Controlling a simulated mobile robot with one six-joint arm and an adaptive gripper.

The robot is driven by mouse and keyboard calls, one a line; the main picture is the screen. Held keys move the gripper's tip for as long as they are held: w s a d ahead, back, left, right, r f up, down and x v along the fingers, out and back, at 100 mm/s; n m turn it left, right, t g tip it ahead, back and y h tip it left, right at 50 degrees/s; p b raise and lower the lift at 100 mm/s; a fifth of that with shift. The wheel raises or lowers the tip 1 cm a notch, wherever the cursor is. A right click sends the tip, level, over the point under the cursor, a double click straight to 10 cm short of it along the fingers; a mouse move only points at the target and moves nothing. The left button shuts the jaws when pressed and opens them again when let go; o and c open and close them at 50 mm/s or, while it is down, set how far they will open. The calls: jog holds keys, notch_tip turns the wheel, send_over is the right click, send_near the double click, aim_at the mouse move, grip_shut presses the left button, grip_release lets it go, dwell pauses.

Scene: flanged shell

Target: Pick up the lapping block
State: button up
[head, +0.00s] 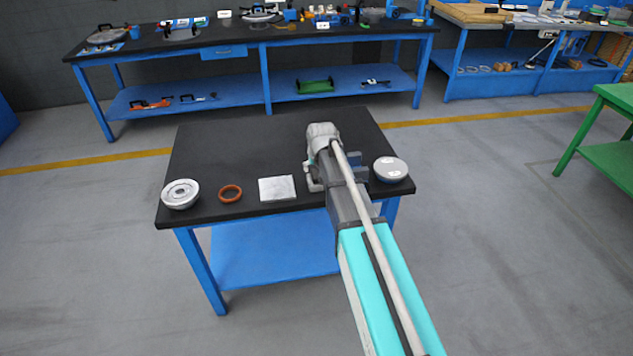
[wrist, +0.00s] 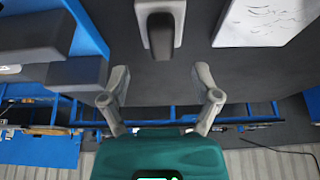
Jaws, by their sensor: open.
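What looks like the lapping block (wrist: 140,12) is a light-grey block with a dark raised grip on top. It is at the top centre of the wrist view, cut off by the frame edge. In the head view my arm hides it. My gripper (wrist: 160,82) is open and empty, with its two grey fingers spread. The block lies ahead of the gap between the fingertips, apart from them. In the head view my wrist is over the right half of the black table (head: 240,145).
A flanged metal shell (head: 180,194), an orange ring (head: 230,193) and a pale square plate (head: 277,188) lie left of my arm. A blue-grey stepped block (head: 358,172) and a round pale-topped dish (head: 391,169) are on the right. The table's back left is clear.

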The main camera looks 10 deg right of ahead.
aim_at(315, 174)
jog(key=shift+b+x, duration=2.4)
jog(key=shift+x, duration=0.2)
jog(key=shift+a, duration=0.1)
grip_shut()
